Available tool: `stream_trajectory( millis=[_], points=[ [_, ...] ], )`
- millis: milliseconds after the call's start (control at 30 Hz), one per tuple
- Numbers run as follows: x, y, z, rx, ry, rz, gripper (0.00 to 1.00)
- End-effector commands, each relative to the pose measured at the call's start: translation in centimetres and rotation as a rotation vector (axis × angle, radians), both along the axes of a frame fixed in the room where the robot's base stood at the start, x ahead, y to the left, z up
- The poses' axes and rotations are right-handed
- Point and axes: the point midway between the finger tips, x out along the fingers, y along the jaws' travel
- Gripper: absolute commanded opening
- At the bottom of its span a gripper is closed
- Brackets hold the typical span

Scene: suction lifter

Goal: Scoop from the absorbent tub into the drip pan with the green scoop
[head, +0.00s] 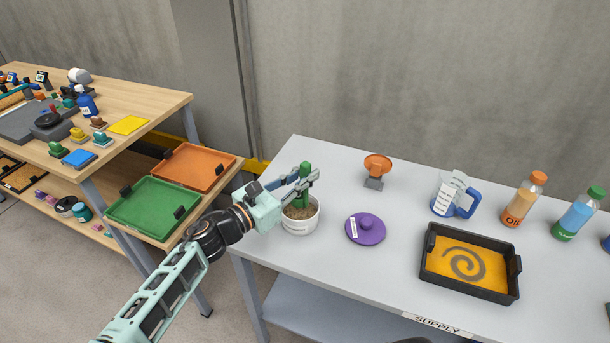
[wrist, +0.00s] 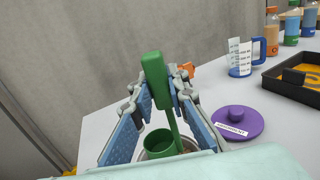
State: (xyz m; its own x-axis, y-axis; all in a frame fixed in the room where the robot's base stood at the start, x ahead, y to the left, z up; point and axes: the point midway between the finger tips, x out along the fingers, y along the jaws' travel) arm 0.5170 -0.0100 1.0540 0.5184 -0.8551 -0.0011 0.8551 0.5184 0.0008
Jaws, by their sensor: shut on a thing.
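The green scoop (head: 305,172) stands upright with its handle between my gripper's fingers. My gripper (head: 306,179) is shut on the handle, above the absorbent tub (head: 300,226). The tub is a white round pot with brown grainy material in it, near the left end of the supply table. In the wrist view the scoop's round cup (wrist: 160,143) shows below the fingers, at the tub's mouth. I cannot tell whether the cup holds any material. The drip pan (head: 429,265) is a black tray with an orange floor and a dark spiral on it, at the right front of the table.
A purple lid (head: 366,229) lies flat right of the tub, between it and the pan. An orange funnel (head: 378,166), a blue-handled measuring jug (head: 454,194) and an oil bottle (head: 523,201) stand behind. Green (head: 153,208) and orange trays are at left.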

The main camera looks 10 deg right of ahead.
Motion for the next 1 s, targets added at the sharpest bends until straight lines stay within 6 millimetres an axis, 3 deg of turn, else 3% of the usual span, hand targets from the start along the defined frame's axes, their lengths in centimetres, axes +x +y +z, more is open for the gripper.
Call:
stream_trajectory(
  millis=[700, 1000],
  points=[
    [0.0, 0.0, -6.0, 0.0, 0.001, -0.001, 0.0],
    [0.0, 0.0, -7.2, 0.0, 0.0, 0.0, 0.0]
  ],
)
